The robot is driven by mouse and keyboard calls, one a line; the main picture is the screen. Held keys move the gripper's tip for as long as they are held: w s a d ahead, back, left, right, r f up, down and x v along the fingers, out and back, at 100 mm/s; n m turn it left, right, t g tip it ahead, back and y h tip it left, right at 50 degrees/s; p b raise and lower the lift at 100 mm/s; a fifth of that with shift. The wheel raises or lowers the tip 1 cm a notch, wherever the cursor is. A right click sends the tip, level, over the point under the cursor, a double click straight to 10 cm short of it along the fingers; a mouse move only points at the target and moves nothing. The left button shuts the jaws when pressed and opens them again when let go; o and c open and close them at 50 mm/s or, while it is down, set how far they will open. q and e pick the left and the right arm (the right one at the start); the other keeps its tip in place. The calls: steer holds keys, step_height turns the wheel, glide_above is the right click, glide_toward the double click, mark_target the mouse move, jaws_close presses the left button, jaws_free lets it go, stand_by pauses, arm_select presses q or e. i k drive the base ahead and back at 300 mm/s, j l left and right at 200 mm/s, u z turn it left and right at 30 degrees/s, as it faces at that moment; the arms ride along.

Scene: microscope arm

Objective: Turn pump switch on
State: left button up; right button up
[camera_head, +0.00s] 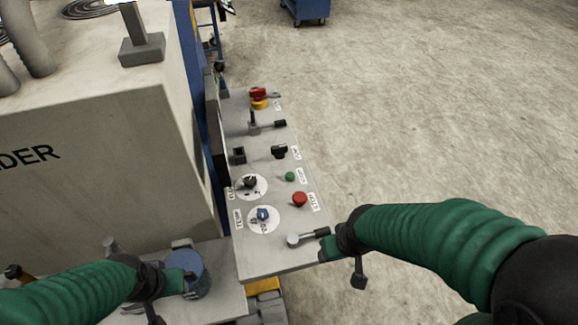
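A grey control panel (270,255) runs along the side of a large machine. On it are two rotary switches on white round plates: one with a black knob (249,183) and, nearer to me, one with a blue knob (263,215). The small labels are too blurred to tell which is the pump switch. My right gripper (326,250) is at the panel's near right edge, close to a lever with a black handle (318,233). My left gripper (179,281) is lower left, beside a blue-topped cylinder (188,262). Neither gripper's finger gap shows clearly.
The panel also carries a red button (300,199), a green button (290,176), a black switch (279,152), another lever (267,125) and a red-and-yellow emergency stop (258,96). The machine body (95,165) fills the left. Open concrete floor (430,120) lies right.

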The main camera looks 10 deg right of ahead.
mark_target(278, 151)
steer(key=i+l+u, duration=0.2)
steer(key=l+u, duration=0.15)
steer(key=i+l+u, duration=0.1)
steer(key=l+u, duration=0.65)
steer(key=l, duration=0.15)
